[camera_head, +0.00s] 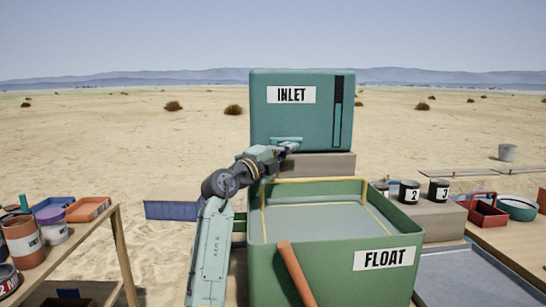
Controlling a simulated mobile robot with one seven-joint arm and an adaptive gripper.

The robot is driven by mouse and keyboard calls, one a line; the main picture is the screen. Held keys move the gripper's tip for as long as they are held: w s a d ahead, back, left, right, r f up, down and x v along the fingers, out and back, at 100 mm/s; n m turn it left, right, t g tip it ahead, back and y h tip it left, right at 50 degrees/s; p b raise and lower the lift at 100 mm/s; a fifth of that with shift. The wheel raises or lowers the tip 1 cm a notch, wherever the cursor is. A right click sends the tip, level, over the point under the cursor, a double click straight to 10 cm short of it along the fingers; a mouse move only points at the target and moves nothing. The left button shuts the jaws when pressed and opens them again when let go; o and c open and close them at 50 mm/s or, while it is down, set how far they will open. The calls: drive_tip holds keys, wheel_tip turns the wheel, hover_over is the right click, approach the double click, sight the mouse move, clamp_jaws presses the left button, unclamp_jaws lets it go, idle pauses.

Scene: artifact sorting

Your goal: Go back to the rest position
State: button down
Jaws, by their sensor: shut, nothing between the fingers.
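My arm rises at the left of the green FLOAT tank and bends right at the elbow. My gripper (291,147) is at the arm's far end, in front of the lower part of the teal INLET box (300,121). It is small here and looks shut and empty. I cannot tell whether it touches the box or the short teal bar (287,139) beside it. The green FLOAT tank (335,278) stands in front, with a pale grey surface inside and a yellow rim at the back.
An orange-brown rod (297,274) leans at the tank's front. A wooden table (78,257) with cans and trays is at left. At right are numbered black cans (409,192), a red tray (483,213) and a teal bowl (516,209). Open sand lies behind.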

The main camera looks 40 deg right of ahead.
drive_tip(key=v, duration=0.8)
drive_tip(key=shift+a+r, duration=0.1)
drive_tip(key=shift+a, duration=0.15)
